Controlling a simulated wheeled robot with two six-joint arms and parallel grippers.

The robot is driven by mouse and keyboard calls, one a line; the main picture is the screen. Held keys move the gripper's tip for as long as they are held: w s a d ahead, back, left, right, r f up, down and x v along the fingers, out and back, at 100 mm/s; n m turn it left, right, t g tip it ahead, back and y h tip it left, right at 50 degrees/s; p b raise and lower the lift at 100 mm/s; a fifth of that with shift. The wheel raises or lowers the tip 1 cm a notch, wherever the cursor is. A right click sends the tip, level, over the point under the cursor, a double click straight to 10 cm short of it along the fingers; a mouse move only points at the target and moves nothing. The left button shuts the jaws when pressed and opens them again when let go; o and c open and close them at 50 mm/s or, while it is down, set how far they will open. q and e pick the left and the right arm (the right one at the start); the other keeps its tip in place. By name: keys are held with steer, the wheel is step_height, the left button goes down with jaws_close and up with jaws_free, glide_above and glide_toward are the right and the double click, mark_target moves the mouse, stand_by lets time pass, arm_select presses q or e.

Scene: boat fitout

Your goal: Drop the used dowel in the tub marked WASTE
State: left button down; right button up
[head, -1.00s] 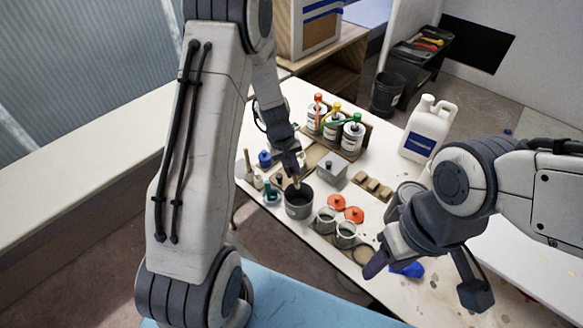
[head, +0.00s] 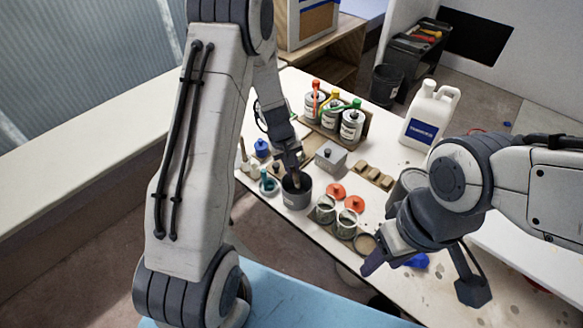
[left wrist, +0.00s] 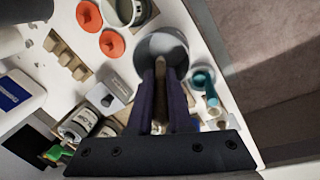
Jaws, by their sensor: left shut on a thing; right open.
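My left gripper (head: 291,174) points down at the mouth of a dark grey tub (head: 297,199). In the left wrist view, its two dark fingers (left wrist: 161,100) are shut on a thin brown dowel (left wrist: 160,69). The dowel's far end lies over the open mouth of the grey tub (left wrist: 181,44); how deep it reaches is hard to tell. I cannot read any marking on the tub. My right gripper (head: 422,277) is open and empty at the right front, its fingers spread wide over the table.
Glass jars (head: 325,209) and orange lids (head: 354,203) stand right of the tub. A grey metal box (head: 330,156) and cans (head: 351,126) with coloured tops are behind. A white jug (head: 428,118) stands at the back right.

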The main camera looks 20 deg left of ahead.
arm_select(q)
steer(key=c, duration=0.8)
jaws_free()
steer(key=shift+o, duration=0.2)
step_height(320, 180, up, 10)
steer(key=s+a, duration=0.1)
steer(key=shift+s+a+r, duration=0.15)
steer(key=shift+s+a, duration=0.05)
steer(key=shift+a, duration=0.1)
steer(key=shift+d, duration=0.1)
steer(key=s+d+r+m, duration=0.4)
steer(key=d, duration=0.5)
steer(key=s+d+r+m, duration=0.1)
steer(key=s+d+m, duration=0.2)
steer(key=s, duration=0.4)
steer(key=s+d+r+m+g, duration=0.1)
steer(key=s+d+r+m, duration=0.1)
steer(key=s, duration=0.5)
steer(key=s+d+r+m, duration=0.2)
steer(key=s+d+m, duration=0.1)
steer(key=s+m, duration=0.3)
steer(key=shift+s+d+y, duration=0.3)
steer(key=shift+s+d, duration=0.1)
steer(key=shift+s, duration=0.7)
